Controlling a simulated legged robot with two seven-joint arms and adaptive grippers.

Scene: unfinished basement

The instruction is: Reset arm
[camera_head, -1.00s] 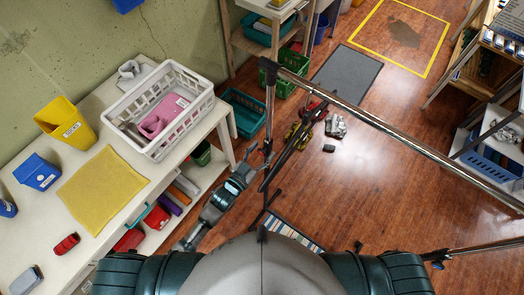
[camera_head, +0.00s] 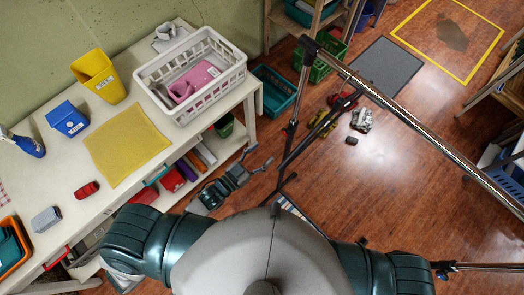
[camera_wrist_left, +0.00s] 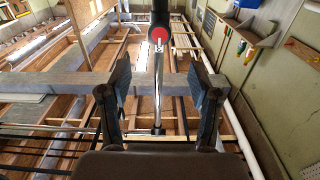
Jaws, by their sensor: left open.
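My left gripper (camera_head: 258,158) is beside the white table's right edge, low in front of the lower shelf, with nothing between its fingers. In the left wrist view my left gripper (camera_wrist_left: 158,92) has its two dark fingers wide apart. A dark pole with a red-marked end (camera_wrist_left: 159,36) shows beyond and between them, with ceiling beams behind. My right gripper is not visible in either view.
The white table (camera_head: 115,205) at left holds a white basket (camera_head: 222,88), yellow bin (camera_head: 97,75), blue bin (camera_head: 67,118) and yellow mat (camera_head: 128,143). A metal frame (camera_head: 400,110) stands close in front. Open wooden floor (camera_head: 400,190) lies at right.

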